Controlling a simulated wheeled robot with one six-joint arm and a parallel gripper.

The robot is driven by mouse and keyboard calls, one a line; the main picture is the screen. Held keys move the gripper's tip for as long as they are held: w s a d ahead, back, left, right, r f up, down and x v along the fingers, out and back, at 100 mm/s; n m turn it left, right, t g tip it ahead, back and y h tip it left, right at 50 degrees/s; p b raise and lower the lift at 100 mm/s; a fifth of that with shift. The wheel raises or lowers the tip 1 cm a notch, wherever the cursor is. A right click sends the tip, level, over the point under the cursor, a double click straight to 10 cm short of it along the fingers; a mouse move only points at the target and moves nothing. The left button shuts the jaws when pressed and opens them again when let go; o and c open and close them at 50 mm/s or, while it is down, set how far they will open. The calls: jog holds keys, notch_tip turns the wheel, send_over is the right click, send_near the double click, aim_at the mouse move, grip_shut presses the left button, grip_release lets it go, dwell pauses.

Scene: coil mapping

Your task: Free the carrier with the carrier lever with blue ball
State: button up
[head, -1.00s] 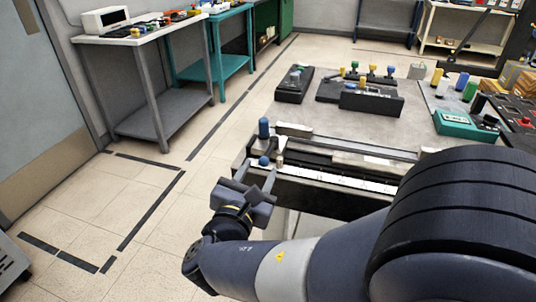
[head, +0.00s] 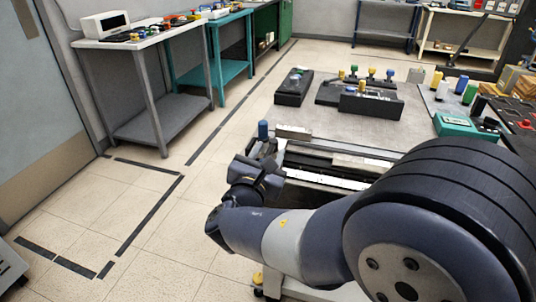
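My gripper (head: 262,172) is at the near left end of a long rail device (head: 325,177) on the front edge of the grey table. The gripper's body faces away from the camera and hides most of its fingers, so its opening does not show. The blue ball of the carrier lever is not visible now; my gripper covers the place where it showed earlier. A blue upright cylinder (head: 263,129) stands just behind my gripper. A pale block (head: 293,132) sits beside it at the back of the device. I cannot tell which part is the carrier.
Behind the device, the grey table (head: 310,118) has a bare stretch. Black blocks with coloured knobs (head: 370,104) stand farther back. A teal box (head: 466,125) and coloured cylinders (head: 461,84) are at right. Open tiled floor lies left, with a white-topped bench (head: 150,38) beyond.

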grip_shut()
